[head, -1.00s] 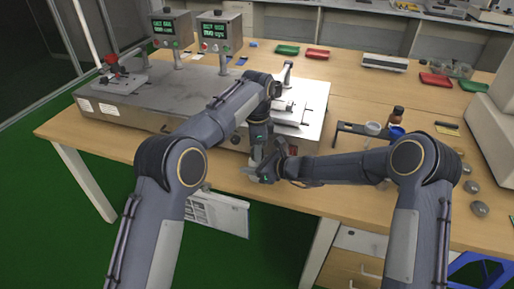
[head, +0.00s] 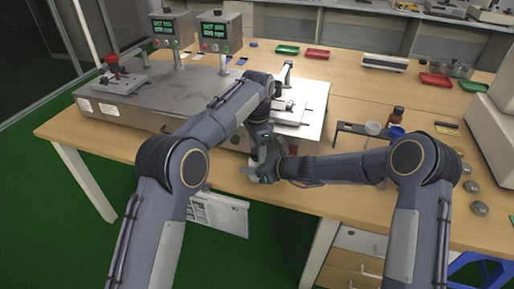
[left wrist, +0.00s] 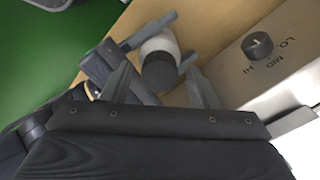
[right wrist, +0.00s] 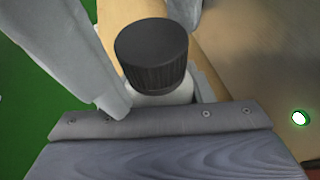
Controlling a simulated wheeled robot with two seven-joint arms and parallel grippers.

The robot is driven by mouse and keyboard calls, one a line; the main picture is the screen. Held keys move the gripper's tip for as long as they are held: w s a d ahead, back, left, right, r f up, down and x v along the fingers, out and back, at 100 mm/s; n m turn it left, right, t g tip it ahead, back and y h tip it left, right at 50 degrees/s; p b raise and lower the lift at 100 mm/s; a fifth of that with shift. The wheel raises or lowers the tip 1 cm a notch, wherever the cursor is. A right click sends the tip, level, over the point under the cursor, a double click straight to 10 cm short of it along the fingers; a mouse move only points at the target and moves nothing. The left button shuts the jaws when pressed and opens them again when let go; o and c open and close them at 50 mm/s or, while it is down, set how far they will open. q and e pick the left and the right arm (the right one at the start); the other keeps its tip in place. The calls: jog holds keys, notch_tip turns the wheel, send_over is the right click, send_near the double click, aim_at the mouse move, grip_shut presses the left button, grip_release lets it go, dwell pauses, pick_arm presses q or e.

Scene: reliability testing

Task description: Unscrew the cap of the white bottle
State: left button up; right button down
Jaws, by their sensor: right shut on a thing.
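The white bottle (left wrist: 160,43) has a dark ribbed cap (right wrist: 151,52). It is near the front edge of the table, largely hidden by my grippers in the head view. My right gripper (head: 258,172) is shut around the bottle's white body, below the cap. The body also shows under the cap in the right wrist view (right wrist: 160,98). My left gripper (left wrist: 163,85) comes from above. Its fingers are apart, one on each side of the cap, with visible gaps. The cap is seated on the bottle.
A metal machine (head: 150,98) with two display boxes stands behind and left of the grippers. Its knob (left wrist: 257,46) is close to my left gripper. A brown bottle (head: 397,115) and a dark rack (head: 352,128) are to the right. The front table edge is close.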

pick_arm(q)
jog(key=shift+r, duration=2.25)
jog(key=shift+c, duration=0.4)
jog(key=shift+d+r+m, duration=0.25)
jog(key=shift+r+m, duration=0.2)
jog(key=shift+m, duration=0.15)
jog(key=shift+r+m, duration=0.8)
jog(key=shift+r, duration=0.05)
jog(key=shift+a+r+m, duration=0.25)
jog(key=shift+m, duration=0.05)
jog(key=shift+f, duration=3.85)
jog(key=shift+c, duration=0.2)
jog(key=c, duration=0.9)
jog(key=n, duration=0.3)
jog(key=shift+c, duration=0.2)
